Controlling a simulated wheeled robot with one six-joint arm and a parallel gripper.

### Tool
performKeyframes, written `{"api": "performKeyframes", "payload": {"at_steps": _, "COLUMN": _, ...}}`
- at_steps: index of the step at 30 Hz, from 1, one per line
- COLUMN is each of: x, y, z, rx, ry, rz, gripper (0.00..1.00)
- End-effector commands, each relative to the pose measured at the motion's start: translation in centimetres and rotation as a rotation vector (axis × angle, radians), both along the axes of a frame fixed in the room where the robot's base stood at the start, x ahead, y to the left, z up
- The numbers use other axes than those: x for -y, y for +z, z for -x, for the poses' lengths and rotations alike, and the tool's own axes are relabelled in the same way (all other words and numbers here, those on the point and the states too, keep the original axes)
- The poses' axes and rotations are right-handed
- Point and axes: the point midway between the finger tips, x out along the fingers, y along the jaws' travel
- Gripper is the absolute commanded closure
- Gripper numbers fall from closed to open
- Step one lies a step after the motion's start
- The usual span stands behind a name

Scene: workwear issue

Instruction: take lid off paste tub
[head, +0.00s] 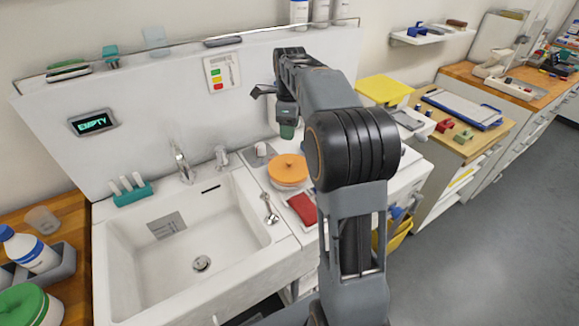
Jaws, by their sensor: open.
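A round tub with an orange lid (288,168) stands on the white counter just right of the sink. The lid sits on top of it, with a small raised knob. Another tub with a green lid (20,305) stands at the lower left, partly cut off by the picture edge. I cannot tell from the picture which of them is the paste tub. My gripper (283,104) is open, above and behind the orange-lidded tub and apart from it. One finger points left; the other is largely hidden by my arm. A small green thing shows just below my gripper.
A white sink (200,264) lies left of the orange-lidded tub. A metal spoon-like tool (269,209) and a red cloth-like item (302,209) lie in front of the tub. A faucet (182,162) and a back panel stand behind. The sink basin is empty.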

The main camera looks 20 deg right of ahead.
Motion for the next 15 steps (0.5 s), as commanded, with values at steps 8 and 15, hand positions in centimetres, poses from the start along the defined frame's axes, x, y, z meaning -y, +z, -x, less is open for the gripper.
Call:
{"api": "performKeyframes", "payload": {"at_steps": 8, "x": 0.2, "y": -5.0, "z": 0.0, "rx": -0.007, "ry": -0.018, "rz": -0.001, "gripper": 0.48}}
{"api": "performKeyframes", "payload": {"at_steps": 15, "x": 0.2, "y": -7.3, "z": -0.1, "rx": -0.002, "ry": -0.017, "rz": 0.0, "gripper": 0.48}}
